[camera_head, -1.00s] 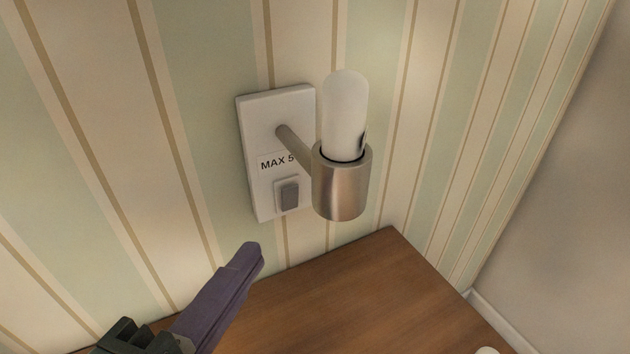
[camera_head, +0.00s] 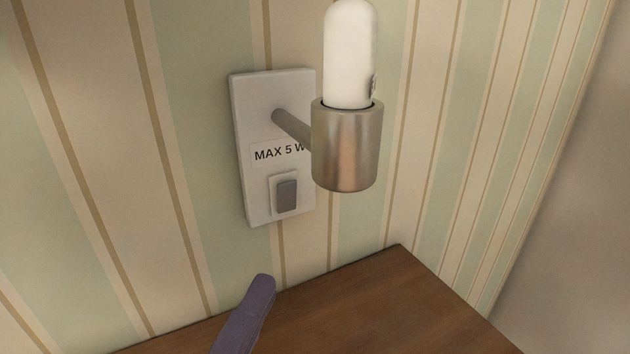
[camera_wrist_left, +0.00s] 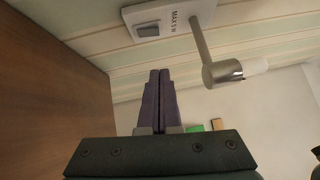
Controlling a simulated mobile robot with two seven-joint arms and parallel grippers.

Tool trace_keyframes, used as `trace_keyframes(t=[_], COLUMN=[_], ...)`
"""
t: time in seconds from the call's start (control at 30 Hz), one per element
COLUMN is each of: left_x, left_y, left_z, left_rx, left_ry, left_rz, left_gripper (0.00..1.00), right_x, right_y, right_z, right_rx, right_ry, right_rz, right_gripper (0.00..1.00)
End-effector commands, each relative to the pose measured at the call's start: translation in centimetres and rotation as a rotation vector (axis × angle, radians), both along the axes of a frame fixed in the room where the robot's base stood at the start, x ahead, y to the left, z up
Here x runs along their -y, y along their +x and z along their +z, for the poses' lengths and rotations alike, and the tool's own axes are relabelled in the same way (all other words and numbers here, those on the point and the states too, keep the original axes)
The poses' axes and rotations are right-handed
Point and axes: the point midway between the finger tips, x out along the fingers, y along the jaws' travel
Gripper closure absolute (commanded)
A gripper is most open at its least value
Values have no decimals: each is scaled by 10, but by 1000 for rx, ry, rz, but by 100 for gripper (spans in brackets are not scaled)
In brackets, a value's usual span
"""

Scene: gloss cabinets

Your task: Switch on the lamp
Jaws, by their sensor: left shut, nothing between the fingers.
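The lamp has a white wall plate (camera_head: 255,120), a brushed metal cup (camera_head: 346,150) on a short arm and a white upright bulb (camera_head: 348,55). A grey rocker switch (camera_head: 286,195) sits low on the plate, under a "MAX 5 W" label. In the left wrist view the switch (camera_wrist_left: 148,30) and the metal cup (camera_wrist_left: 220,73) show at the top. My left gripper (camera_head: 262,284) is shut and empty, below the switch and apart from it. Its purple fingers (camera_wrist_left: 160,76) are together in the wrist view. My right gripper is not in view.
A brown wooden top (camera_head: 370,300) lies below the lamp against the striped wall (camera_head: 215,150). The metal cup and bulb stick out from the wall to the right of the switch. The space between my left fingertips and the switch looks clear.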

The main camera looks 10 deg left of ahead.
Motion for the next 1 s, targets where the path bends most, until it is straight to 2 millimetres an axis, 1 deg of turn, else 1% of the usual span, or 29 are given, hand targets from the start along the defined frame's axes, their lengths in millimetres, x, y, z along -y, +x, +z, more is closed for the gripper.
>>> trace_keyframes(t=[0.3,0.43,0.5,0.7,1.0], left_x=[11,15,6,-7,-9], left_y=[65,90,99,115,118], left_z=[8,11,12,14,15], left_rx=[7,6,4,1,0], left_ry=[-2,-2,4,1,-1], left_rz=[-1,-1,-1,-1,0], left_gripper=[100,100,100,100,100], right_x=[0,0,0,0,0], right_y=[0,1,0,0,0], right_z=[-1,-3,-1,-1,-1], right_rx=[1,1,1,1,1], right_ry=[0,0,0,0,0], right_rz=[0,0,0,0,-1], right_gripper=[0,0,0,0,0])
